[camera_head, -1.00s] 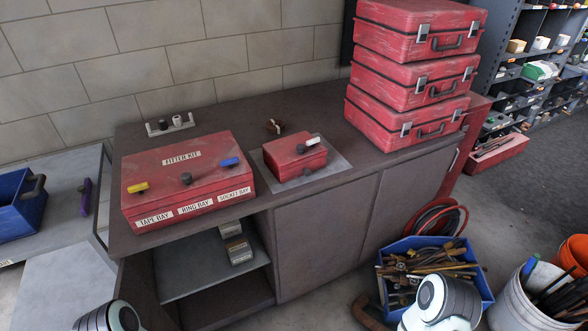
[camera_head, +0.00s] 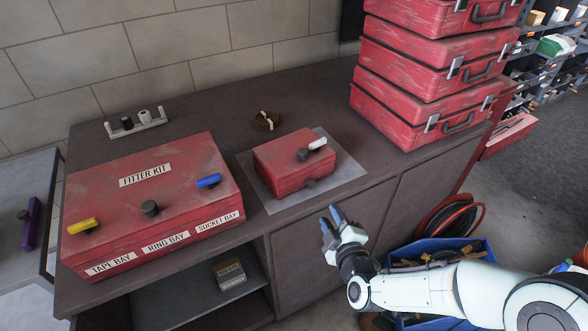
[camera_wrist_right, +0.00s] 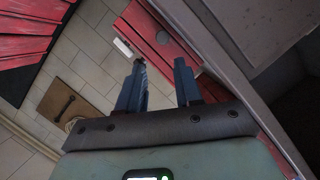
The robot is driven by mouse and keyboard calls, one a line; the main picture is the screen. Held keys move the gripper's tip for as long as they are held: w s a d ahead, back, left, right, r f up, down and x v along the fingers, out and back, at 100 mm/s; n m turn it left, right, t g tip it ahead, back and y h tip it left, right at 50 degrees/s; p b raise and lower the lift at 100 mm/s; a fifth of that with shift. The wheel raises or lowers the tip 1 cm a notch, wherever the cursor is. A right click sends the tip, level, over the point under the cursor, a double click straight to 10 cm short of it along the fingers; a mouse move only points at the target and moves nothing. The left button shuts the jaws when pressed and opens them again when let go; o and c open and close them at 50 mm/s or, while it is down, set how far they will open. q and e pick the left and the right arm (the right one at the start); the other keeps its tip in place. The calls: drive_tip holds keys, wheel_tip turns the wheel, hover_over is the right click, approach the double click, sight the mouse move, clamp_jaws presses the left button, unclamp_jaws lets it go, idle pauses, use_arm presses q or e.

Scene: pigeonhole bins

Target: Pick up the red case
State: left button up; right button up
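A small red case (camera_head: 291,162) with a dark knob and a white-ended bar on its lid sits on a grey mat (camera_head: 345,170) on the dark worktop. Several larger red cases with handles (camera_head: 430,85) are stacked at the back right. My right gripper (camera_head: 330,220) is in front of the worktop edge, right of and nearer than the small case, and apart from it. Its blue fingers are open and empty. In the right wrist view the open fingers (camera_wrist_right: 160,66) point towards a red case surface (camera_wrist_right: 165,32) with a white bar beside it. My left gripper is out of view.
A large red fitter kit (camera_head: 150,200) with yellow, black and blue knobs stands left of the small case. A small rack (camera_head: 137,124) and a brown coil (camera_head: 266,121) lie behind.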

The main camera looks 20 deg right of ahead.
drive_tip(key=shift+w+p, duration=1.1)
drive_tip(key=shift+p, duration=1.4)
approach(312, 185)
drive_tip(key=w+f, duration=0.1)
drive_tip(key=w, duration=0.1)
drive_tip(key=shift+w+d+f, duration=0.15)
drive_tip(key=shift+w+d, duration=0.3)
drive_tip(key=shift+d, duration=0.05)
drive_tip(key=x, duration=0.5)
drive_tip(key=shift+w+a+p, duration=0.2)
drive_tip(key=shift+w+p, duration=0.05)
drive_tip(key=shift+p, duration=0.15)
clamp_jaws()
